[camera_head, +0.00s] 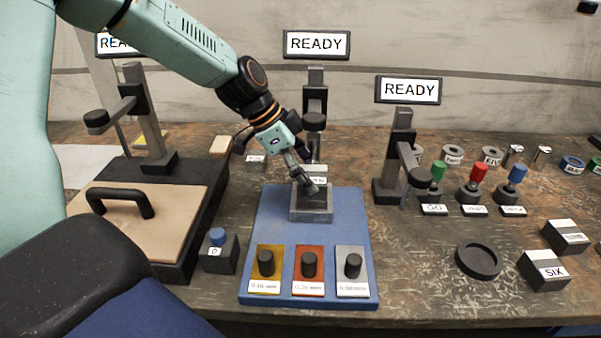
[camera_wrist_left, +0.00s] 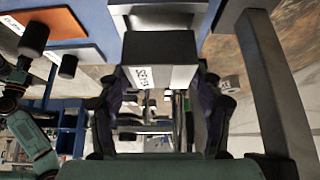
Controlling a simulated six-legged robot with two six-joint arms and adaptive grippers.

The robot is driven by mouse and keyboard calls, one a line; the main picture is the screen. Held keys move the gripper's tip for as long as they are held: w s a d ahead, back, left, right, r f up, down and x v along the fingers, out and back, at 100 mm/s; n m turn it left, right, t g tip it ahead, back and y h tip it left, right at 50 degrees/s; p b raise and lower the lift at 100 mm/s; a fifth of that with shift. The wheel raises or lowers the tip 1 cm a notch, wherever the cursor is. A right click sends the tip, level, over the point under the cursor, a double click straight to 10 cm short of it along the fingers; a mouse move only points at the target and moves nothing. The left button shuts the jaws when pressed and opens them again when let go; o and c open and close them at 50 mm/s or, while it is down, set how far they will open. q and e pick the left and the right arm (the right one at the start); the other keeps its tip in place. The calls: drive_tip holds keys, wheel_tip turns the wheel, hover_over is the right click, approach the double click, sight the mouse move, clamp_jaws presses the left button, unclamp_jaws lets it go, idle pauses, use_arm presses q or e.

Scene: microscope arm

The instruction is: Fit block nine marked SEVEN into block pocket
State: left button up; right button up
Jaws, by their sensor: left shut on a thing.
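My left gripper (camera_head: 303,180) comes in from the left and points down at the grey block pocket (camera_head: 311,214) on the blue board (camera_head: 265,225). In the left wrist view, my left gripper (camera_wrist_left: 165,105) is shut on a dark block with a white label (camera_wrist_left: 158,78). The label is upside down there and seems to read SEVEN. A grey part, likely the pocket (camera_wrist_left: 165,9), lies just past the block's far end. The gripper hides part of the block in the head view, so I cannot tell whether it is inside the pocket or just above it.
Three knobbed plates (camera_head: 309,268) lie on the board in front of the pocket. A dark stand (camera_head: 315,105) rises close behind the gripper, and another stand (camera_head: 400,160) is to the right. A block marked SIX (camera_head: 545,270) and a round black dish (camera_head: 478,261) are farther right.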

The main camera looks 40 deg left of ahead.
use_arm(q)
drive_tip(key=shift+w+f+b, duration=0.1)
drive_tip(key=shift+f+b, duration=0.35)
drive_tip(key=shift+f, duration=1.25)
drive_tip(key=shift+f, duration=0.1)
drive_tip(key=o, duration=1.8)
drive_tip(key=p+v, duration=0.5)
drive_tip(key=v, duration=0.7)
drive_tip(key=shift+s+p, duration=0.2)
drive_tip(key=shift+p, duration=0.2)
